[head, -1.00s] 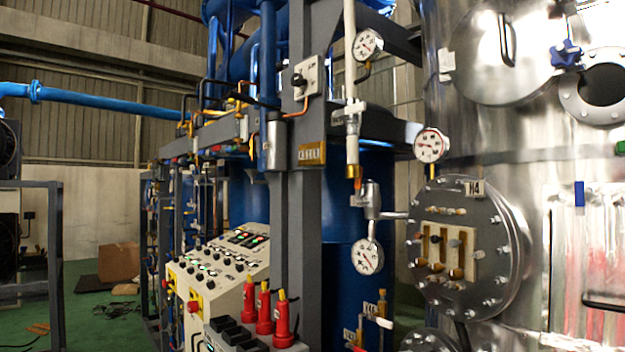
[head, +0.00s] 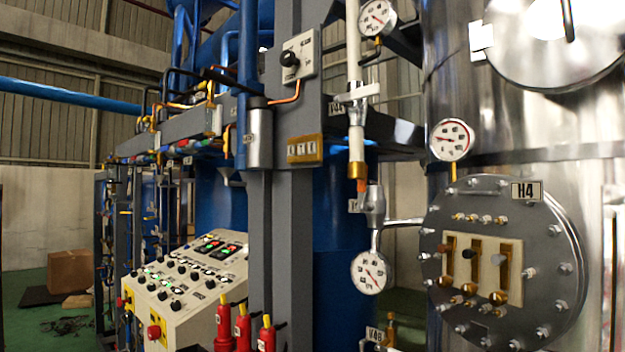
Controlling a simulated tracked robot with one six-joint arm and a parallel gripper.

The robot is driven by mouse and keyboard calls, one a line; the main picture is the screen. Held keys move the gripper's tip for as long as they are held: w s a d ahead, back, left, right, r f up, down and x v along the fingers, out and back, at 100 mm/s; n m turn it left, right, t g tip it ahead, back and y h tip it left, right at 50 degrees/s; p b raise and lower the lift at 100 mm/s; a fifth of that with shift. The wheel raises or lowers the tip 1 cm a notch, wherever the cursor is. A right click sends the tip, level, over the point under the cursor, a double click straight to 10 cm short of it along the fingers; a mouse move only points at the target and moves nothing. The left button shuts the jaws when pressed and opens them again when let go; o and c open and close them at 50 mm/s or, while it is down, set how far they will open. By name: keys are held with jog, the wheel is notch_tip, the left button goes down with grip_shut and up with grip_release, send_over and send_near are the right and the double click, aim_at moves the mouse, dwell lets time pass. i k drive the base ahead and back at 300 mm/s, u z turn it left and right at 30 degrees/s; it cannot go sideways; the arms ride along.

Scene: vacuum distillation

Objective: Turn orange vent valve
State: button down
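No valve clearly marked as the orange vent valve shows. A small orange piece (head: 361,186) sits under the brass end (head: 356,170) of a vertical white pipe (head: 353,60), right of centre, above a metal fitting (head: 374,205). I cannot tell whether it is a valve. Yellow-orange parts (head: 212,92) also show on the pipework at the left, too small to make out as handles. A labelled valve tag (head: 374,335) is cut off at the bottom edge. My gripper is not in view.
A control panel (head: 190,275) with knobs stands at lower left, beside several red plugs (head: 242,325). Round gauges (head: 370,272) hang near the white pipe. A steel vessel with a bolted flange (head: 505,215) fills the right. Open green floor (head: 30,310) lies at far left.

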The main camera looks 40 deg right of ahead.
aim_at(361, 184)
jog(key=u, duration=0.2)
jog(key=i, duration=1.05)
jog(key=u, duration=0.15)
